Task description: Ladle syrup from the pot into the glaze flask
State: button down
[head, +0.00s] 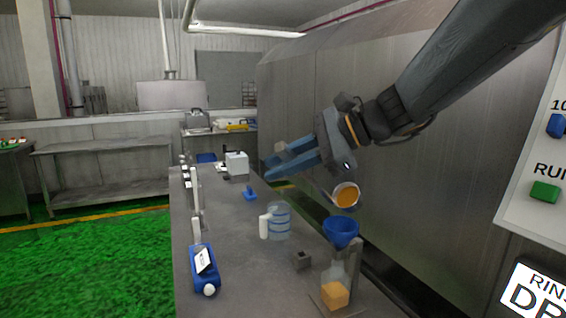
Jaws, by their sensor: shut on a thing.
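My gripper (282,162), with blue fingers, is shut on a ladle and reaches in from the upper right. The ladle's bowl (346,195) holds orange syrup and hangs tilted above and apart from a blue funnel (341,230). Most of the ladle's handle is hidden by the fingers. The funnel sits in the neck of a clear glaze flask (335,292) on the bench, with orange syrup in its bottom. I cannot make out a pot of syrup in this view.
A clear blue-banded jug (279,221) with a white handle stands left of the funnel. A steel wall (430,180) runs along the right; a control panel (545,150) is nearer.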

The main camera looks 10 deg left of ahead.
jog(key=s+a+f+n+t+h+b, duration=0.2)
jog(key=s+f+t+b, duration=0.1)
jog(key=f+b, duration=0.4)
jog(key=shift+f+n+h+b, duration=0.4)
jog(key=shift+f, duration=1.35)
jog(key=shift+a, duration=0.1)
dwell(1.1)
